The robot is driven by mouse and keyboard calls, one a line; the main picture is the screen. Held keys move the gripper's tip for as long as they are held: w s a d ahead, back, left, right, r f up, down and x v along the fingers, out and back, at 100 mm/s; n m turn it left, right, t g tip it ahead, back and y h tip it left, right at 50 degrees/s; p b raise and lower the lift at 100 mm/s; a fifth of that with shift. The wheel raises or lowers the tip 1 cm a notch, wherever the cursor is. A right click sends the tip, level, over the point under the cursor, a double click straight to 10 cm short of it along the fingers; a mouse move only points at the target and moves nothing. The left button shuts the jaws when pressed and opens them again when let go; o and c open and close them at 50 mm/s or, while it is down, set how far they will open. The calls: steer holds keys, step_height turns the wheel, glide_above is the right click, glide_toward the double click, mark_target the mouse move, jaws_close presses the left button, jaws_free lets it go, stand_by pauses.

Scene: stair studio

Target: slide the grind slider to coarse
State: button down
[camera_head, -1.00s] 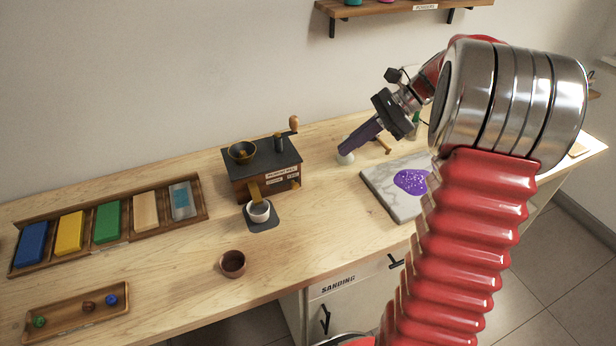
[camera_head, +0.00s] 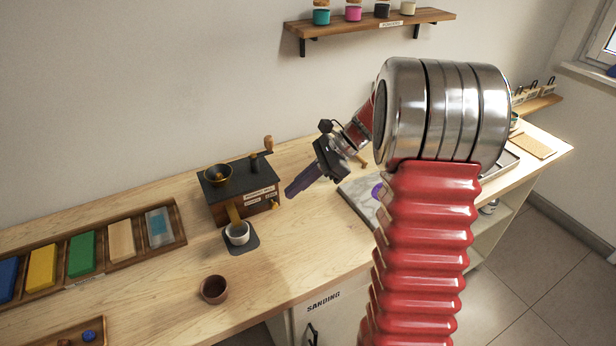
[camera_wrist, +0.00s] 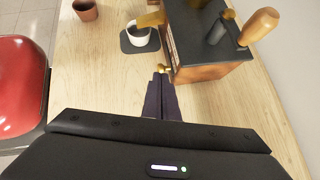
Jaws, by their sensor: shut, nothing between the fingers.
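The grinder (camera_head: 232,205) is a wooden box with a dark top, a brass bowl, a crank and white labels on its front. It also shows in the wrist view (camera_wrist: 205,48). A small brass knob (camera_head: 275,205) sits low at the right end of its labelled front; I take it for the grind slider. The knob shows in the wrist view (camera_wrist: 162,69) just beyond my fingertips. My gripper (camera_head: 289,193) is shut and empty, its purple fingers pointing at that end. In the wrist view the fingertips (camera_wrist: 160,79) are very near the knob; I cannot tell whether they touch.
A white cup (camera_head: 237,233) stands on a dark mat (camera_head: 244,249) under the grinder's brass chute. A brown cup (camera_head: 214,289) stands nearer the table's front edge. A tray of coloured blocks (camera_head: 183,239) lies left. A marble slab (camera_head: 357,208) lies right, partly behind my arm.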

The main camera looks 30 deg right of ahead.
steer(key=shift+x, duration=1.8)
steer(key=shift+a, duration=2.55)
steer(key=v, duration=1.4)
steer(key=shift+d, duration=0.2)
